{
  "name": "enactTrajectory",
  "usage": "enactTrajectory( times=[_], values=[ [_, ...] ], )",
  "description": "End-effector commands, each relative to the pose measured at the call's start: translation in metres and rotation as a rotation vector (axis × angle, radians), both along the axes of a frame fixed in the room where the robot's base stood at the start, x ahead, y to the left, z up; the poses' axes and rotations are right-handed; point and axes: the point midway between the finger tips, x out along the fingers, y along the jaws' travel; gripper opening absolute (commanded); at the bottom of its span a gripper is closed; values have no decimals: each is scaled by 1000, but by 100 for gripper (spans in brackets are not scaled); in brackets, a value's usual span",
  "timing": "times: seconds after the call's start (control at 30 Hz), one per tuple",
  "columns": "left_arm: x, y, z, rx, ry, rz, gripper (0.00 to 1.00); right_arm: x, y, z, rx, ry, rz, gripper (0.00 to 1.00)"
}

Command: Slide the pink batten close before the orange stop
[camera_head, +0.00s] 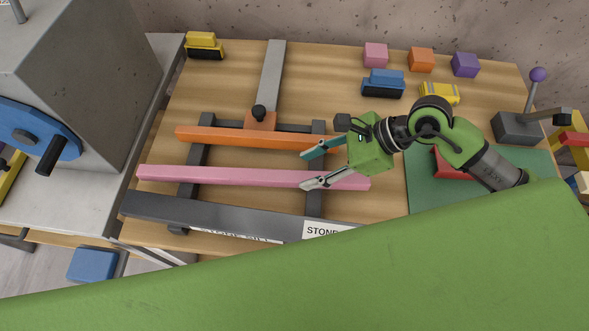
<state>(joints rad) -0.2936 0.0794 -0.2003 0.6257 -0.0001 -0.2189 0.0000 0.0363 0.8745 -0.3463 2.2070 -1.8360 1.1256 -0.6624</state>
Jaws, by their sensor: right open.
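The pink batten (230,175) lies crosswise on two dark rails (190,188), roughly parallel to the orange stop. The orange stop (215,134) is a bar lying farther back, with an orange block and a black knob (259,113) at its middle. A clear gap separates the two bars. My right gripper (309,170) is open near the right part of the batten. One finger lies over the batten and the other is near the stop's right end; I cannot tell whether either touches. My left gripper is not in view.
A dark bar (230,214) with a white label crosses in front of the batten. A grey machine with a blue wheel (35,130) is at left. A lever box (518,127) stands at right.

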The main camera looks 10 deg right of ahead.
Motion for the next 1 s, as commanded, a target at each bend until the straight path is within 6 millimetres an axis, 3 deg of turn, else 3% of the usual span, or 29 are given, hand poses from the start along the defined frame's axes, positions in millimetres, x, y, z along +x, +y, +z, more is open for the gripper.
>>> enactTrajectory(
  times=[0.3,0.77,0.93,1.0],
  values=[
    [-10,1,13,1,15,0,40,9,34,-33,1,1,0,42],
    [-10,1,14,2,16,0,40,11,41,-43,-1,0,1,42],
    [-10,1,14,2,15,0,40,11,41,-42,-1,0,1,0],
    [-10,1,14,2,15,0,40,11,41,-42,-1,0,1,0]
  ],
)
